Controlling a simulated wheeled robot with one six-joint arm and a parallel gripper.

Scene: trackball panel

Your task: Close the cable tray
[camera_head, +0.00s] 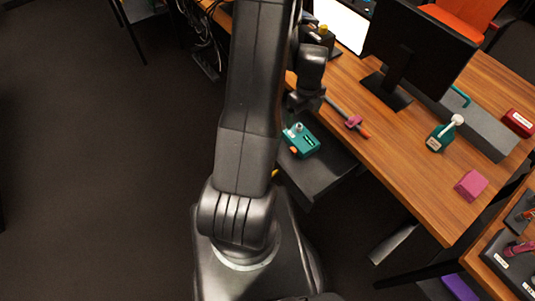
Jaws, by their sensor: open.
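A dark flat tray (325,181) sticks out from under the front edge of the wooden desk, tilted in the picture. A teal device with a pale knob (301,141) sits at its far left part. No label shows, so I cannot tell for certain that this is the cable tray. My gripper (295,113) hangs above the teal device, open and partly hidden by my arm. Whether it touches anything is unclear.
Cables (205,45) hang at the upper left. The left floor is clear.

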